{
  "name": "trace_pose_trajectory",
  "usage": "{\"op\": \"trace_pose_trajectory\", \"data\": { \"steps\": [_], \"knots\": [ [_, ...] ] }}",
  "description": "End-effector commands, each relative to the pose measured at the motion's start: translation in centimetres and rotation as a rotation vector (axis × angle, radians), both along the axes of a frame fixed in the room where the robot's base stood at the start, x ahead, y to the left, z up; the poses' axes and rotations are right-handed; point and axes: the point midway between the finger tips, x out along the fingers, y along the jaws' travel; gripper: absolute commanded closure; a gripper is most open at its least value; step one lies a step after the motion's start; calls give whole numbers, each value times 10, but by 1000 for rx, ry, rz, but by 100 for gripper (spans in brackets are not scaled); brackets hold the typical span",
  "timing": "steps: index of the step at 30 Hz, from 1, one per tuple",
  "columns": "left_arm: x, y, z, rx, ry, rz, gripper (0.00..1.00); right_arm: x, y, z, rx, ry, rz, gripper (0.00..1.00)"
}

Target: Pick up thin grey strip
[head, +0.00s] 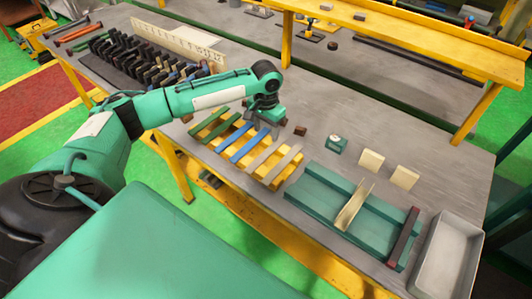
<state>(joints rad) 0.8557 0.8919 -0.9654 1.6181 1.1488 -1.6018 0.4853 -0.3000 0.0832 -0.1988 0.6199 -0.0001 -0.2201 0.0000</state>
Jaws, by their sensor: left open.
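Two grey strips lie at the right end of a yellow rack (258,177). One grey strip (264,156) lies beside the blue strips, and the other grey strip (285,163) is the outermost. I cannot tell from this view which is thinner. My left gripper (263,130) points down above the far ends of the blue and grey strips. It is open, and no strip shows lifted in it. The gripper partly hides the far ends of the strips near it. My right gripper is out of view.
Green strips (208,122) and blue strips (249,146) share the rack. To the right are a green tray (322,196) with a divider, two cream blocks (371,160) and a grey bin (447,255). Black parts (150,65) crowd the left. A yellow shelf (400,35) spans the back.

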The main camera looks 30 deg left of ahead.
Motion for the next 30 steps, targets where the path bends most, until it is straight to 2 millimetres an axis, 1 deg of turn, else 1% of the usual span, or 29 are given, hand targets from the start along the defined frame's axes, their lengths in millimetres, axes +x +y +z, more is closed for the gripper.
{"op": "trace_pose_trajectory", "data": {
  "steps": [1, 3, 6, 11, 14, 18, 21, 24, 30],
  "knots": [
    [0, 0, -8, 0, 3, 1, 47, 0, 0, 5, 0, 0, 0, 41],
    [-1, 0, -21, 1, 2, 0, 47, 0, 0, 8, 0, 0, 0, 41],
    [0, 0, -34, 0, 0, -1, 47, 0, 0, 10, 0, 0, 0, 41],
    [0, 0, -45, 1, -1, -2, 47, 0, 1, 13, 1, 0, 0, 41],
    [0, 0, -53, 1, 0, -1, 47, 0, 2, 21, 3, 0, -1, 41],
    [0, 0, -72, 1, 1, -1, 47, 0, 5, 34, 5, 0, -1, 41],
    [0, 0, -87, 0, 0, -1, 47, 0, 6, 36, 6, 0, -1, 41],
    [0, 0, -95, 1, -1, -2, 47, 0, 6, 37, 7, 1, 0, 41],
    [0, 0, -96, 1, -2, -2, 47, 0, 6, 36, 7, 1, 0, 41]
  ]
}}
